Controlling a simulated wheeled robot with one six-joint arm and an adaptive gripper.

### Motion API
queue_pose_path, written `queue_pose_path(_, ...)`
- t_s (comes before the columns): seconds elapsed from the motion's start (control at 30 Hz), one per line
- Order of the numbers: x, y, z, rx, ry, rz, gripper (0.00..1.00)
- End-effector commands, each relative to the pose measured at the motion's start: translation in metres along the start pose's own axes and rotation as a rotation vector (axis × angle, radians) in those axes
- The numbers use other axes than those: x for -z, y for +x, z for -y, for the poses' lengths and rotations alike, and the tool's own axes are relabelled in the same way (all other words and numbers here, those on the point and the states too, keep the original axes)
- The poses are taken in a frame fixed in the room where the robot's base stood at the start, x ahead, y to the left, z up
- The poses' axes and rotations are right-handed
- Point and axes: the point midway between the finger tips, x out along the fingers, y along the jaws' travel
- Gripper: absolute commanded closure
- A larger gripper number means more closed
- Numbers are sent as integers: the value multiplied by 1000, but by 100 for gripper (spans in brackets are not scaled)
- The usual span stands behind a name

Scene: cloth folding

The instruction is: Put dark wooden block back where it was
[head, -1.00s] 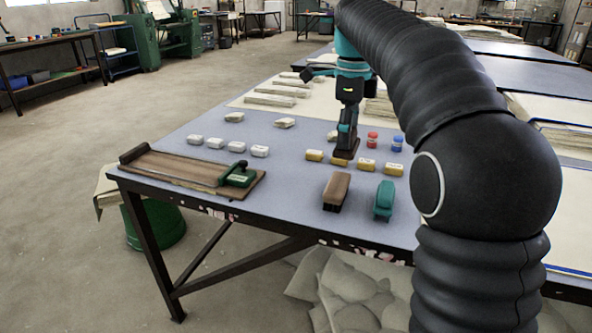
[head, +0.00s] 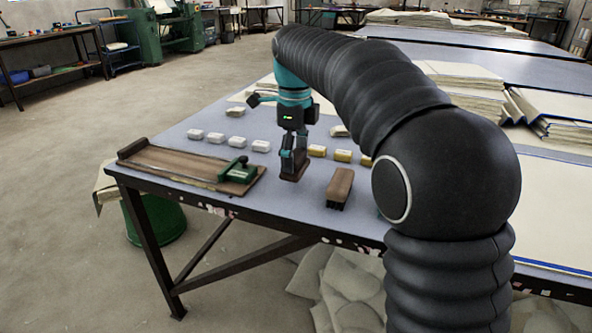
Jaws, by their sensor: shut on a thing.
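My gripper (head: 294,163) is shut on the dark wooden block (head: 293,175). The gripper points down and hides the upper part of the block. The block is over the grey-blue table top (head: 285,208), between the green-handled paper board and a brown wooden brush-like piece; I cannot tell whether it touches the table.
The wooden board (head: 175,163) with a green tool (head: 238,171) lies left of my gripper. The brown piece (head: 340,187) is close on the right. Yellow blocks (head: 343,156) and white blocks (head: 236,141) stand in a row behind. Bare table lies in front.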

Motion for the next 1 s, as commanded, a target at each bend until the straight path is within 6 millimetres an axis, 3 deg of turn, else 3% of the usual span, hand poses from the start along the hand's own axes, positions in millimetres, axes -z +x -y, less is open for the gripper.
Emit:
queue_pose_path(0.3,0,37,-1,-1,-1,-1,55)
queue_pose_path(0.67,0,41,0,0,-1,0,55)
queue_pose_path(0.7,0,41,0,-1,-1,0,15)
queue_pose_path(0.77,0,40,0,-1,-1,0,0)
queue_pose_path(1.0,0,40,0,-1,-2,0,0)
